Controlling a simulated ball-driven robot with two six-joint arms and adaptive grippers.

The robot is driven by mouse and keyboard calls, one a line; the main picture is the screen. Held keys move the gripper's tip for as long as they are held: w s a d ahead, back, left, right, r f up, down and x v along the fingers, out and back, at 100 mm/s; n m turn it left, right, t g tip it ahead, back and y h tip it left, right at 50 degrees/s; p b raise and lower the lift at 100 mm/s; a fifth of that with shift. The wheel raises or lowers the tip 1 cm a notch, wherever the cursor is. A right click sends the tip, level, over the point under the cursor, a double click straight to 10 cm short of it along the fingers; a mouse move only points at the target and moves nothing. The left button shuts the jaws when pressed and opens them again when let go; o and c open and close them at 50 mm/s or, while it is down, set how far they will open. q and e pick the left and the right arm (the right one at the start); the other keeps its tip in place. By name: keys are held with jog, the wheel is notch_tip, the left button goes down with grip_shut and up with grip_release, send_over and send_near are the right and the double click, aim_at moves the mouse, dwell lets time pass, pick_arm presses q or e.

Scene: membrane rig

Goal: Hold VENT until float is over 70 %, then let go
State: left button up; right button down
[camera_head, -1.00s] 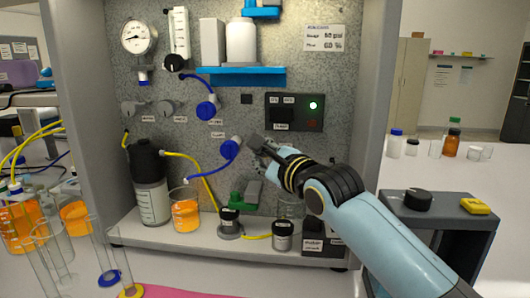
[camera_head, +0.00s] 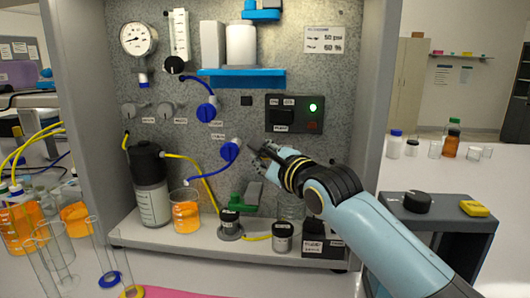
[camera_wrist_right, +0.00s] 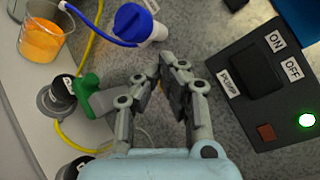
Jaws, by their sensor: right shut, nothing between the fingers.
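My right gripper (camera_head: 257,149) is shut and empty in front of the rig panel. In the right wrist view its fingertips (camera_wrist_right: 167,68) meet over bare panel, below and right of a blue-capped fitting (camera_wrist_right: 130,22). A green-handled valve (camera_wrist_right: 88,92) lies left of the fingers, apart from them. In the head view the same fitting (camera_head: 231,149) is just left of the fingers. A clear float tube (camera_head: 179,33) stands at the panel's top; its float level is too small to read. I cannot make out which part is labelled VENT. My left gripper is not in view.
A black pump switch box (camera_head: 294,113) with a lit green lamp is right of the gripper. A beaker of orange liquid (camera_head: 186,211) and a dark-topped bottle (camera_head: 150,190) stand on the rig's ledge. A blue shelf (camera_head: 240,78) juts out above.

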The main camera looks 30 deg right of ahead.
jog(key=shift+w+d, duration=0.35)
jog(key=shift+w, duration=0.15)
dwell(2.2)
jog(key=shift+s, duration=0.1)
jog(key=shift+s+a+p, duration=0.55)
jog(key=shift+s+p, duration=0.15)
jog(key=shift+p, duration=0.1)
jog(key=s+a+p, duration=0.1)
jog(key=s, duration=0.1)
jog(key=s+a+p, duration=0.1)
jog(key=s+a, duration=0.1)
jog(key=shift+p, duration=0.3)
dwell(0.4)
